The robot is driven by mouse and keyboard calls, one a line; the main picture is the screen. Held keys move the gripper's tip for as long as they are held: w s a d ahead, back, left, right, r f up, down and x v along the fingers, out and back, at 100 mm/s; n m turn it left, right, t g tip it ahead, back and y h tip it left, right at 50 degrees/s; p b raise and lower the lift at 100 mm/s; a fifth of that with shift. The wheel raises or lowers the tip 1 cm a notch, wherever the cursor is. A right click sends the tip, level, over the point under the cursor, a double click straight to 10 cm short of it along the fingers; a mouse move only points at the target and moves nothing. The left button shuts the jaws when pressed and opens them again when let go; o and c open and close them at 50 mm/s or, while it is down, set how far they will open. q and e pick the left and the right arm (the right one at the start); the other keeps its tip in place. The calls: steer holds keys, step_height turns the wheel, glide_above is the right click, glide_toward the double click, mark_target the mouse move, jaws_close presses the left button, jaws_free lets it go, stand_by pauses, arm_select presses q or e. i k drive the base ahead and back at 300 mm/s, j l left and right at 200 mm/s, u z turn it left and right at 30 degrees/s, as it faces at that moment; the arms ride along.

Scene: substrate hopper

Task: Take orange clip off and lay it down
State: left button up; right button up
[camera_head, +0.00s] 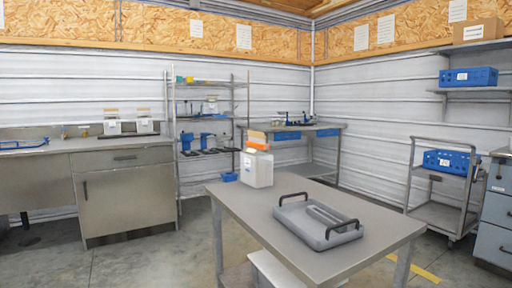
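An orange clip (257,137) sits on top of a pale, translucent, box-shaped hopper (257,170) at the far left corner of the grey table in the middle. A white label shows on the hopper's front, and its lower part looks clear. At this size I cannot tell how the clip is fastened. Neither of my grippers shows in this view.
A grey tray (359,235) with dark handles lies on the table (330,262), right of the hopper. The table's left front and right edge are bare. A wire shelf (205,120), a counter (85,142) and a cart (438,205) with a blue crate (450,162) stand around.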

mark_target(265, 146)
steer(key=i+j, duration=0.35)
steer(key=i+j+z, duration=0.1)
steer(key=i+j, duration=0.25)
steer(key=j, duration=0.15)
steer(key=i+j, duration=0.35)
steer(key=i+j+z, duration=0.1)
steer(key=i+j, duration=0.2)
steer(key=j, duration=0.2)
